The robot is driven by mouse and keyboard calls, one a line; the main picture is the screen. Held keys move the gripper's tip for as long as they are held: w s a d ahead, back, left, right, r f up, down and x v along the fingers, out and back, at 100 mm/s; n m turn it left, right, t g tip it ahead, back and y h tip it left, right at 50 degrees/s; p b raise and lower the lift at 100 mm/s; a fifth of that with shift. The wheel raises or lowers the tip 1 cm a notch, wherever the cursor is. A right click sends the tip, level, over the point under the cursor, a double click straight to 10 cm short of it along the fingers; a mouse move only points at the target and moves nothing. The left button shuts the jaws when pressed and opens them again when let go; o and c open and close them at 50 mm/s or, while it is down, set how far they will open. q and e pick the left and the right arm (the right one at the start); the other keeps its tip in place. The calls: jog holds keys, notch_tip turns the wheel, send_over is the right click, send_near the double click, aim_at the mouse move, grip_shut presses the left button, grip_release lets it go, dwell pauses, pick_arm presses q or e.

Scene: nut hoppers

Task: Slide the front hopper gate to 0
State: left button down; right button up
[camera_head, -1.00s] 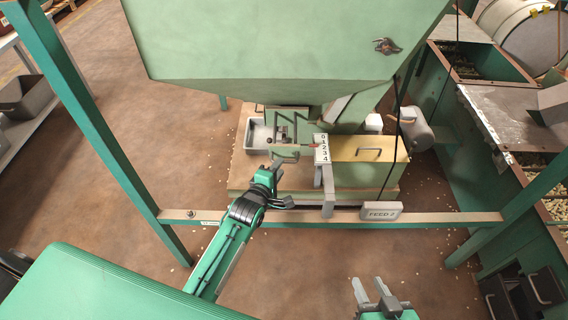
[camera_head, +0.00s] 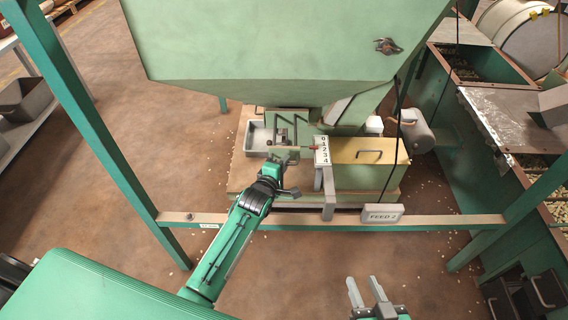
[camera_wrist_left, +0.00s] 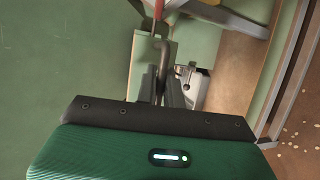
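The front hopper gate is a green slide under the large hopper (camera_head: 290,45). Its white scale plate (camera_head: 322,151) carries 0 at the top down to 4. A red pointer (camera_head: 311,148) sits beside the upper-middle digits, below 0. My left gripper (camera_head: 284,156) is at the gate, left of the scale. My right gripper (camera_head: 367,292) is open and empty at the bottom, away from the gate.
A green crossbar (camera_head: 450,219) with a FEED 2 sign (camera_head: 382,212) runs in front of the hopper base. A grey tray (camera_head: 257,136) is left of the gate, and a yellow-topped box (camera_head: 362,150) is right of it. A cable hangs at the right.

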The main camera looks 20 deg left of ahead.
aim_at(282, 153)
pick_arm(q)
jog(key=shift+w, duration=0.15)
jog(key=w, duration=0.2)
jog(key=w+a+p, duration=0.1)
jog(key=w, duration=0.1)
jog(key=shift+w+a, duration=0.2)
jog(key=shift+w, duration=0.15)
jog(key=shift+a+r, duration=0.1)
jog(key=shift+r, duration=0.05)
pick_arm(e)
jog(key=shift+s+d+f+g+h, duration=0.1)
jog(key=shift+d+f+g+h, duration=0.1)
jog(key=shift+d+g+h, duration=0.4)
jog(key=shift+d, duration=0.1)
pick_arm(q)
jog(key=c, duration=1.5)
grip_release()
jog(key=shift+w, duration=0.15)
